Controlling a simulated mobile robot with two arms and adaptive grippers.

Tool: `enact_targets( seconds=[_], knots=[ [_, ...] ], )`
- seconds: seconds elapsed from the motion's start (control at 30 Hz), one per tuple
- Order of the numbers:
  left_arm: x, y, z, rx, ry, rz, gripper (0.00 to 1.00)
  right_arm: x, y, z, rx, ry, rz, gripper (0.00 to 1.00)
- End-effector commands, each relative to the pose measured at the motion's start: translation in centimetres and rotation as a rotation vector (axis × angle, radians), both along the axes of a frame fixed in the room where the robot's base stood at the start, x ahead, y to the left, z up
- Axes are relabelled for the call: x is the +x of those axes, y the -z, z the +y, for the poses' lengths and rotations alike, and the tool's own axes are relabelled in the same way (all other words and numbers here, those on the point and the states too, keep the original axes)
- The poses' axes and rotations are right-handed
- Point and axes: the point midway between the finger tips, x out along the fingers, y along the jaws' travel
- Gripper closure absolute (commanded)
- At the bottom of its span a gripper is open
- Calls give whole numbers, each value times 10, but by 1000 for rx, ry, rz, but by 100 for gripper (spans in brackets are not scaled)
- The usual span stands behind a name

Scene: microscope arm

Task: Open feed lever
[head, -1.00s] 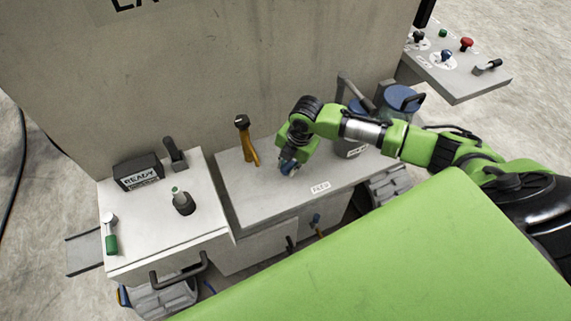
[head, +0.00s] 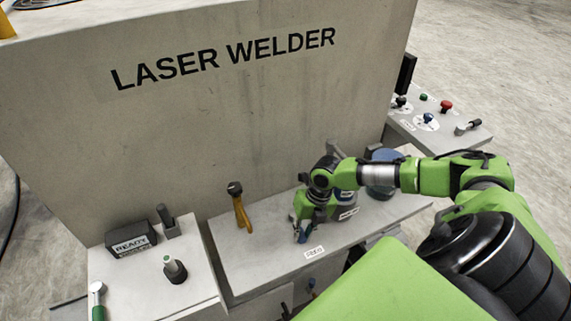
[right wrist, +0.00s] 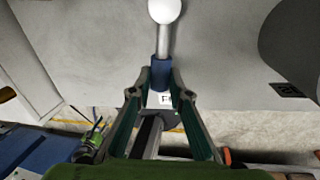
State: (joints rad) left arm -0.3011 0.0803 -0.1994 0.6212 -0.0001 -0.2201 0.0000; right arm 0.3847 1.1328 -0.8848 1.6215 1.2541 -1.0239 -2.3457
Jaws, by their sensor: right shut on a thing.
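The feed lever shows in the right wrist view as a blue grip (right wrist: 161,74) on a silver shaft with a white ball at its far end. My right gripper (right wrist: 160,92) is shut on the blue grip, with a finger on each side of it. In the head view the right gripper (head: 302,236) is low over the grey counter, just left of and behind the feed label (head: 314,251). Only a bit of blue shows at its fingers there; the rest of the lever is hidden. My left gripper is out of view.
An amber lever (head: 242,213) with a black top stands left of the gripper. Blue-lidded containers (head: 383,180) stand behind my right arm. The welder wall (head: 220,120) rises behind.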

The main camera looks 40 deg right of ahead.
Motion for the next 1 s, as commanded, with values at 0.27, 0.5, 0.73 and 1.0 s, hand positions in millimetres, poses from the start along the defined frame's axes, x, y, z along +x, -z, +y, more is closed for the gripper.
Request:
enact_targets(
  seconds=[0.27, 0.5, 0.73, 1.0],
  knots=[
    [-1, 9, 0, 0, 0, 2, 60, -9, 1, -19, -2, -134, -2, 100],
    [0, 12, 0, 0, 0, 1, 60, -10, 0, -24, -1, -194, -3, 100],
    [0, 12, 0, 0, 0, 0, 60, -10, -1, -25, -2, -206, -3, 100],
    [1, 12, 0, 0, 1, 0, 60, -10, -1, -25, -3, -206, -2, 74]
  ],
)
